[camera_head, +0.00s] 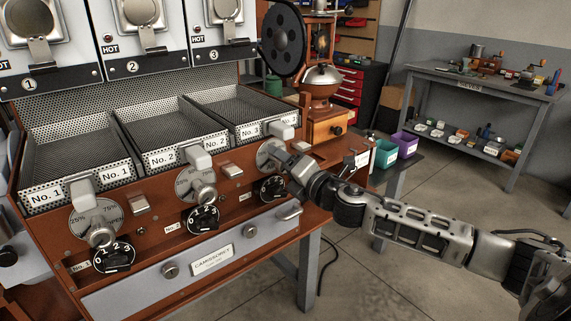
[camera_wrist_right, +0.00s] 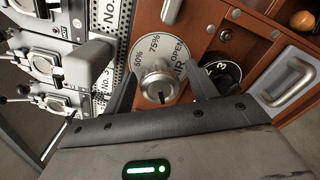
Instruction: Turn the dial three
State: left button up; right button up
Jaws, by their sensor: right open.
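Dial three (camera_head: 271,189) is the small black dial at the right end of the roaster's front panel, below a larger silver percent dial (camera_head: 268,153). In the right wrist view, the black dial (camera_wrist_right: 223,74) shows a white 3 and is partly hidden behind a finger. My right gripper (camera_head: 287,163) is open in front of the panel at the third station. In its wrist view, the open fingers (camera_wrist_right: 162,84) lie on either side of the percent dial's silver knob (camera_wrist_right: 160,80); I cannot tell whether they touch it.
Black dials one (camera_head: 114,258) and two (camera_head: 202,219) sit to the left, each under a percent dial. A drawer handle (camera_head: 290,211) is below dial three. Mesh trays (camera_head: 78,150) lie above the panel. Open floor lies right of the roaster.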

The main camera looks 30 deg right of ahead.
jog(key=shift+s+f, duration=0.1)
jog(key=shift+s, duration=0.2)
jog(key=s+d+b, duration=0.1)
jog(key=s, duration=1.4)
jog(key=shift+s, duration=0.15)
jog(key=shift+d, duration=0.1)
